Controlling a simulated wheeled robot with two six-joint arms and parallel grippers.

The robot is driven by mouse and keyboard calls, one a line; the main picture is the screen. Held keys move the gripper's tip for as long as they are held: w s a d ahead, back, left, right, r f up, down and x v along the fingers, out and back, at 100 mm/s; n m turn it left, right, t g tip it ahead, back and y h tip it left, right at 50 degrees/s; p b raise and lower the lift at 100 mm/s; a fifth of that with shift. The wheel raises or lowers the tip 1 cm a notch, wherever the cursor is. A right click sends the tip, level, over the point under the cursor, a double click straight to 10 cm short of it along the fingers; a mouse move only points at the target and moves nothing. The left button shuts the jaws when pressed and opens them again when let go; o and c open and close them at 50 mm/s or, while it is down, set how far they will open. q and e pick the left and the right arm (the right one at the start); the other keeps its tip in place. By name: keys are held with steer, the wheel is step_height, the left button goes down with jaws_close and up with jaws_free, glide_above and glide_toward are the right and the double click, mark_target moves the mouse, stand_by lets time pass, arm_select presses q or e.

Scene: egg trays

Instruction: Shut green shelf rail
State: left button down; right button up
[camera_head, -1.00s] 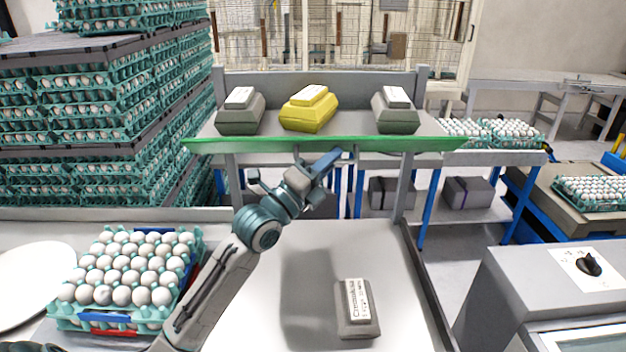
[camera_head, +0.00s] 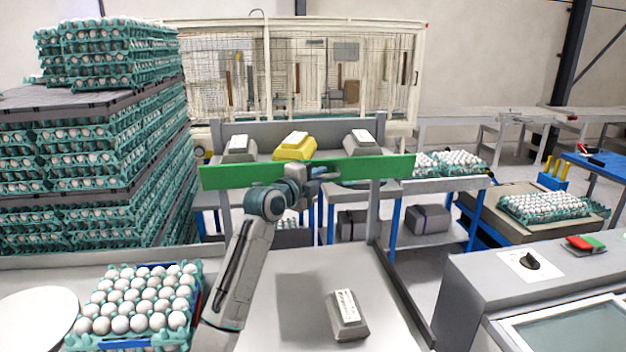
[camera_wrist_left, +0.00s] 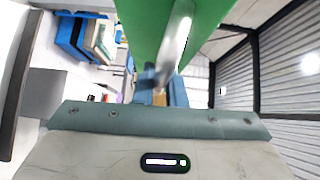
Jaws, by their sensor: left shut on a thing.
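The green shelf rail (camera_head: 380,170) runs across the front of the grey shelf in the head view, its broad face upright and turned towards me. In the left wrist view the green rail (camera_wrist_left: 146,30) fills the upper middle, with a shiny metal bar (camera_wrist_left: 178,35) along it. My left gripper (camera_head: 322,173) is at the middle of the rail, shut on it. In the wrist view my left gripper's blue fingers (camera_wrist_left: 160,90) meet the end of the metal bar. Their exact contact is hard to see. My right gripper is not in view.
Two grey packs and a yellow pack (camera_head: 294,147) sit on the shelf behind the rail. A grey labelled pack (camera_head: 347,318) lies on the table below. An egg tray (camera_head: 75,341) stands at the left front, and tall egg stacks (camera_head: 85,155) rise behind it.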

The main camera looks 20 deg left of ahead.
arm_select(q)
steer(key=shift+w+a+r+n+g+p, duration=0.2)
steer(key=shift+r+n+g+p, duration=0.15)
steer(key=shift+r+p, duration=0.2)
steer(key=shift+w+f+n+g+p, duration=0.15)
steer(key=shift+n+g+p, duration=0.2)
steer(key=shift+p, duration=0.2)
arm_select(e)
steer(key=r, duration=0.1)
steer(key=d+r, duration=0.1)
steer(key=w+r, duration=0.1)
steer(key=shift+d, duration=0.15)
arm_select(q)
steer(key=c, duration=1.5)
jaws_free()
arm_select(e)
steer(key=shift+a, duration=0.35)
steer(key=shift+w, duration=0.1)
